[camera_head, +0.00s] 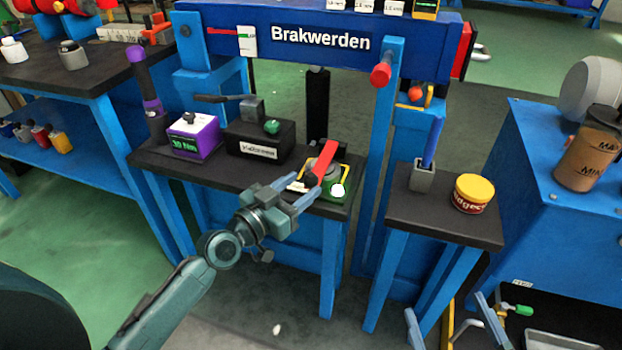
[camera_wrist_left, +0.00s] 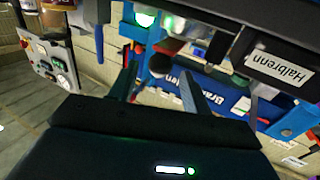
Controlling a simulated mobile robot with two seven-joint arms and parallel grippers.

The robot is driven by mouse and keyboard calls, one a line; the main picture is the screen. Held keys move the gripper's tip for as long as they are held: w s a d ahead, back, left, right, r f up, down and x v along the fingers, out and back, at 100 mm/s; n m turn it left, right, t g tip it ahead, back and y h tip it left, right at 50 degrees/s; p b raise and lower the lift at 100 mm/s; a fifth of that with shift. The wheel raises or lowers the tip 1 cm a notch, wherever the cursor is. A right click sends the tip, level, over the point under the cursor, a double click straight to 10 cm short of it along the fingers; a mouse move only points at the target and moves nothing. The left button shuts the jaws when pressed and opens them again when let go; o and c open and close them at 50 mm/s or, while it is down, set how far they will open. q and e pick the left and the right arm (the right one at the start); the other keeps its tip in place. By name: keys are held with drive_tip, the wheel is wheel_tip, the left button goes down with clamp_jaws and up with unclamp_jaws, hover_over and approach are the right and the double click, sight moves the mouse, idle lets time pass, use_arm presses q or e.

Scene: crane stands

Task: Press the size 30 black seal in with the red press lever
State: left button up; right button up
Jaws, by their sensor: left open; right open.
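The red press lever (camera_head: 326,160) slopes over a small press station (camera_head: 343,200) with a green base and yellow edging, at the bench's right end. My left gripper (camera_head: 300,188) is open, its fingertips close to the lever's lower end; I cannot tell whether they touch it. In the left wrist view its two fingers (camera_wrist_left: 158,88) are apart, with a dark round knob (camera_wrist_left: 159,65) seen between or beyond them. My right gripper (camera_head: 448,306) is open at the lower right, only its fingers showing. I cannot make out the size 30 black seal.
The bench (camera_head: 222,173) also holds a purple box (camera_head: 193,137) and a black box with a green knob (camera_head: 262,140). A blue post (camera_head: 385,190) stands right of the press. A side table (camera_head: 440,222) holds a yellow-lidded tub (camera_head: 473,195) and a grey block (camera_head: 421,178).

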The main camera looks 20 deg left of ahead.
sight(306, 183)
use_arm(q)
drive_tip(key=shift+x, duration=1.95)
drive_tip(key=shift+c, duration=0.3)
clamp_jaws()
